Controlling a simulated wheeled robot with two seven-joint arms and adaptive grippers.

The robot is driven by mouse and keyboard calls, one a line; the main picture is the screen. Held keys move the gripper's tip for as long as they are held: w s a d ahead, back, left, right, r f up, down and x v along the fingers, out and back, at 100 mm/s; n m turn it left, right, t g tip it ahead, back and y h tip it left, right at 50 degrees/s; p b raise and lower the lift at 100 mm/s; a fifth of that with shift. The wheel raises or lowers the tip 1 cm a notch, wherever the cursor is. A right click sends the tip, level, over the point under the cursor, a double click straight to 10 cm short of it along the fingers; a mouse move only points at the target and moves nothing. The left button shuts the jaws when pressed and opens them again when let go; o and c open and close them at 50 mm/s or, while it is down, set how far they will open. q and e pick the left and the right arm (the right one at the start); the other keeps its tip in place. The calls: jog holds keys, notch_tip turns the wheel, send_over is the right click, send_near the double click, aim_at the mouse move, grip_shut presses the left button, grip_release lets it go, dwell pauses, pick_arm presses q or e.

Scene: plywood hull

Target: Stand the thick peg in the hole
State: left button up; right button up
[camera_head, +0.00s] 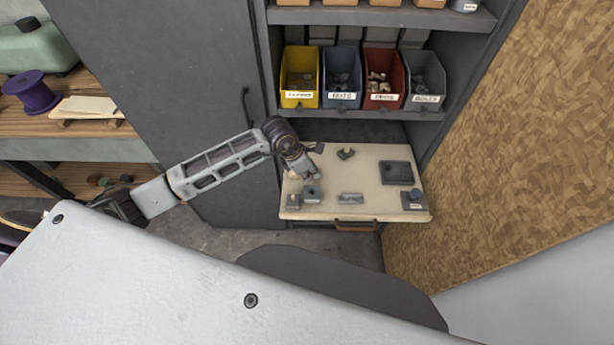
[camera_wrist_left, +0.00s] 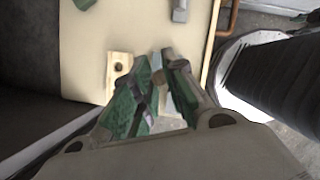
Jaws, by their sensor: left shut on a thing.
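My left gripper (camera_head: 307,179) hangs over the left part of a pale board, close above a small block with a dark spot on top (camera_head: 312,194). In the left wrist view, the green-padded fingers (camera_wrist_left: 160,92) are shut on a small greyish piece, mostly hidden between them. I cannot make out its full shape or thickness. A pale wooden block with a round dark hole (camera_wrist_left: 118,68) lies beside the fingers in that view, and its hole looks empty. Whether the held piece touches anything is unclear. My right gripper is in neither view.
The pale board (camera_head: 375,205) also bears a grey block (camera_head: 293,201), a grey bracket (camera_head: 350,198), a dark plate (camera_head: 397,172), a round-knobbed piece (camera_head: 416,194) and a small dark part (camera_head: 345,153). Labelled bins (camera_head: 342,98) stand above. A chipboard wall (camera_head: 510,130) rises on the right.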

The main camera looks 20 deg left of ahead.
pick_arm(q)
jog(key=shift+w+d+m, duration=0.15)
jog(key=shift+w+m, duration=0.1)
jog(key=shift+m, duration=0.55)
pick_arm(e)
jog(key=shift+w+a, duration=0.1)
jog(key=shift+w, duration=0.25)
pick_arm(q)
jog(key=shift+f, duration=0.3)
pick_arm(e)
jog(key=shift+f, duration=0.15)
pick_arm(q)
jog(key=shift+f+b, duration=2.2)
jog(key=shift+f, duration=1.3)
jog(key=shift+f+b, duration=0.3)
jog(key=shift+f, duration=0.05)
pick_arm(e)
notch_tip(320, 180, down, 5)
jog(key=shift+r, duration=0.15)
pick_arm(q)
jog(key=shift+f, duration=0.1)
jog(key=o, duration=0.8)
